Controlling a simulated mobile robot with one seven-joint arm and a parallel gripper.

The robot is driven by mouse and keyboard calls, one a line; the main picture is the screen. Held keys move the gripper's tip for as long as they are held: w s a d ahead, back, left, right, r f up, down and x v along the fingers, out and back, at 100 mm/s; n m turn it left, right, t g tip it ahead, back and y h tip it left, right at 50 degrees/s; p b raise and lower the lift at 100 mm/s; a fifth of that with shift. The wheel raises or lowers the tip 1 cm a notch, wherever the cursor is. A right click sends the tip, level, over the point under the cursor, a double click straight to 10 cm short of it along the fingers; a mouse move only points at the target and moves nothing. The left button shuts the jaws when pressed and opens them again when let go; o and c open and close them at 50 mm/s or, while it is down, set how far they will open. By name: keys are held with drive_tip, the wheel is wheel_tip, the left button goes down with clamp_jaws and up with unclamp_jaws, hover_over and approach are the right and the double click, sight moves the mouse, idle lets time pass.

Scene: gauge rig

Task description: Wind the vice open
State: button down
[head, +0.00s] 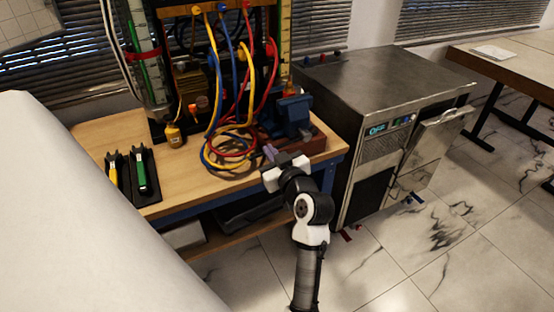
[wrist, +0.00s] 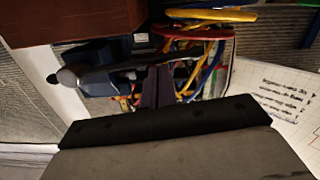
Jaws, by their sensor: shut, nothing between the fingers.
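The blue vice (head: 292,112) stands on a reddish-brown block (head: 312,143) at the right end of the workbench. In the wrist view the vice (wrist: 92,53) is at the upper left, with a dark handle bar (wrist: 115,70) ending in a grey ball (wrist: 68,78). My gripper (head: 269,152) is in front of the vice and to its left, by the bench's front edge. Its purple-grey fingers (wrist: 158,88) are together and empty, just right of the handle bar in the wrist view. I cannot tell whether they touch the bar.
Coiled red, blue and yellow cables (head: 230,148) lie left of my gripper and hang from the rig behind. A black holder with green and yellow-handled tools (head: 142,172) lies at the bench's left. A metal cabinet (head: 385,80) stands close on the right.

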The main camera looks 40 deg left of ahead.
sight(319, 157)
drive_tip(key=w+d+f+n+b, duration=0.2)
drive_tip(key=w+f+n+b, duration=0.3)
drive_tip(key=f+n+b, duration=1.05)
drive_tip(key=w+d+r+n+b, duration=0.1)
drive_tip(key=w+n+b, duration=0.1)
drive_tip(key=b, duration=0.4)
drive_tip(key=w+d+r+n+b, duration=0.1)
drive_tip(key=w+b, duration=0.3)
drive_tip(key=b, duration=0.2)
drive_tip(key=w+d+r+n+b, duration=0.1)
drive_tip(key=w+d+n+b, duration=0.1)
drive_tip(key=b, duration=0.4)
drive_tip(key=shift+w+r+n+t, duration=0.1)
drive_tip(key=shift+w+n+t, duration=0.3)
drive_tip(key=shift+w, duration=0.35)
drive_tip(key=shift+w+d+r+n+b, duration=0.2)
drive_tip(key=shift+w+r+n+b, duration=0.15)
drive_tip(key=shift+w+n, duration=0.2)
drive_tip(key=shift+w+d+r+y, duration=0.25)
drive_tip(key=shift+w+r+y, duration=0.1)
drive_tip(key=shift+w, duration=0.2)
drive_tip(key=shift+f+b, duration=0.1)
drive_tip(key=shift+b, duration=0.2)
